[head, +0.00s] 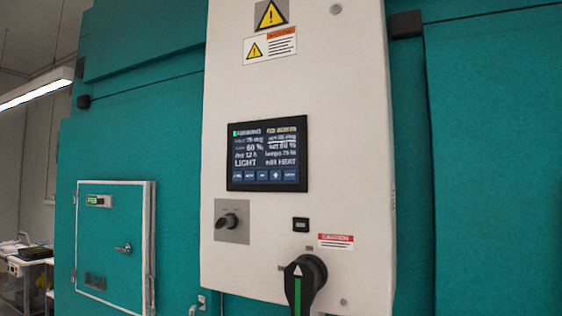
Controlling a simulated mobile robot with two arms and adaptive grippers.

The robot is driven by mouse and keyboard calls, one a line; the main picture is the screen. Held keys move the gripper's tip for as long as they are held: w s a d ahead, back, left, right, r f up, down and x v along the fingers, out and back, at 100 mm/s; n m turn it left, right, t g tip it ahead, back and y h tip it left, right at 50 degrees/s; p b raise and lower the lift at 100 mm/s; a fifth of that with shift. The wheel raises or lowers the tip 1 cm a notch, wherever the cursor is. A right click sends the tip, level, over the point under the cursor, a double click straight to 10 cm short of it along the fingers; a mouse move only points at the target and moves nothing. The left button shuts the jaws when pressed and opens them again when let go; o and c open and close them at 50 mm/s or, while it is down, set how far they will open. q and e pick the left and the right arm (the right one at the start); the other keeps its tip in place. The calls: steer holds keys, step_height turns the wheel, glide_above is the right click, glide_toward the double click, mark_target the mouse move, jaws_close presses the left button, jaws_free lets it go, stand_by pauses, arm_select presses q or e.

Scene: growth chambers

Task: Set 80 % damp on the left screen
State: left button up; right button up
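A dark touch screen (267,154) is set in a pale control panel (352,120) on the teal chamber. It is lit, with two columns of white text and a row of blue buttons (263,176) along its bottom. The left column seems to read 60 % and, in larger letters, LIGHT. The right column seems to read set 60 %, lamps 75 % and edit HEAT. The small lines are blurred. Only this one screen is in view. Neither of my grippers is in view.
Below the screen are a small black knob (230,221), a small black display (300,225) and a large black rotary handle (305,280) with a green stripe. A closed teal hatch (112,240) is at left. A cluttered bench (25,262) stands at far left.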

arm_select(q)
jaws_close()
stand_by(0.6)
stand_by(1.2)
